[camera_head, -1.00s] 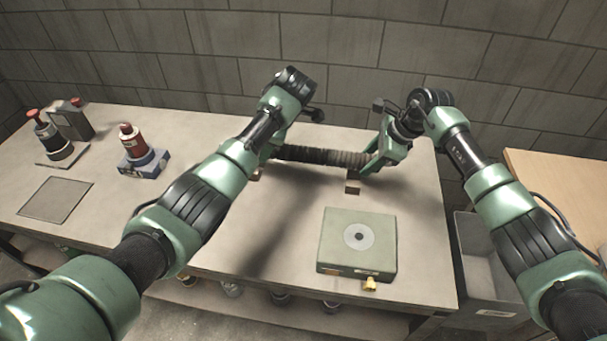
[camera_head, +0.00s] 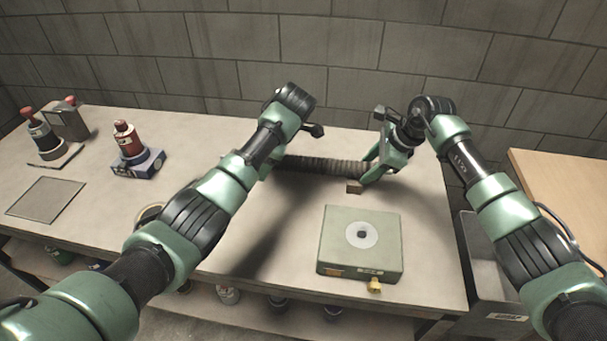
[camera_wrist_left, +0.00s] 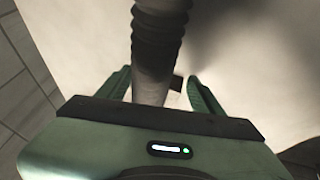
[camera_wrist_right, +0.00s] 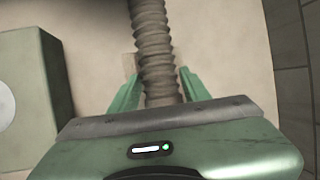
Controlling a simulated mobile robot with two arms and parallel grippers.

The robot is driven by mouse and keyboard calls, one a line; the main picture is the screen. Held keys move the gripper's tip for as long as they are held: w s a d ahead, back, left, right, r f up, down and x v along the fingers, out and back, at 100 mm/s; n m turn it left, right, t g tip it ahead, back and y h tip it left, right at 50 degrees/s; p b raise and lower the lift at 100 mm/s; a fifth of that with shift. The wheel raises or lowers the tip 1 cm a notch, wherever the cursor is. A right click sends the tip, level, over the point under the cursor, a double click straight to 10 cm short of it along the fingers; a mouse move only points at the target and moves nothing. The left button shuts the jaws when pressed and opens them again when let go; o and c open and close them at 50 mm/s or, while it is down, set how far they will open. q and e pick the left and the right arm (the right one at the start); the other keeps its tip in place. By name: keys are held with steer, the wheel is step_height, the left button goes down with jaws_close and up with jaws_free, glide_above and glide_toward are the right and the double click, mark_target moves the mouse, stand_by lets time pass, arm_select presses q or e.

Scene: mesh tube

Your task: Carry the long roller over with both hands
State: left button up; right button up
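The long roller, a dark ribbed tube (camera_head: 325,165), lies crosswise near the back of the table. My left gripper (camera_wrist_left: 160,80) is at its left end; its fingers stand on either side of a smooth section, with a clear gap on the right. My own left arm hides this gripper in the head view. My right gripper (camera_head: 371,167) is at the right end. In the right wrist view its fingers (camera_wrist_right: 160,82) straddle the ribbed tube (camera_wrist_right: 152,35) closely, with a slim gap visible. A small wooden block (camera_head: 353,187) is by the tube's right end.
A green box (camera_head: 345,225) with a round white disc sits at the front right. A red bottle on a blue box (camera_head: 140,165) and another bottle (camera_head: 45,138) stand at the left, near a flat square plate (camera_head: 45,199). A grey bin (camera_head: 490,275) is right of the table.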

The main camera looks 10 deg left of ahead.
arm_select(q)
steer(key=shift+w+d, duration=0.1)
arm_select(e)
steer(key=f, duration=0.1)
steer(key=s+f, duration=0.1)
steer(key=shift+d+f+g, duration=0.1)
steer(key=shift+f+g, duration=0.2)
arm_select(q)
steer(key=shift+d+r, duration=0.2)
steer(key=shift+r, duration=0.3)
arm_select(e)
steer(key=shift+s, duration=0.1)
steer(key=shift+d+r, duration=0.1)
steer(key=shift+r, duration=0.4)
arm_select(q)
steer(key=v, duration=0.6)
steer(key=shift+r, duration=0.25)
arm_select(e)
steer(key=shift+w+d+r, duration=0.15)
steer(key=shift+r, duration=0.4)
steer(key=shift+w+d+r, duration=0.1)
steer(key=shift+d+r, duration=0.05)
steer(key=shift+r, duration=0.4)
arm_select(q)
steer(key=shift+d+r, duration=0.15)
arm_select(e)
steer(key=v, duration=0.6)
steer(key=shift+a+r, duration=0.15)
steer(key=shift+r, duration=0.35)
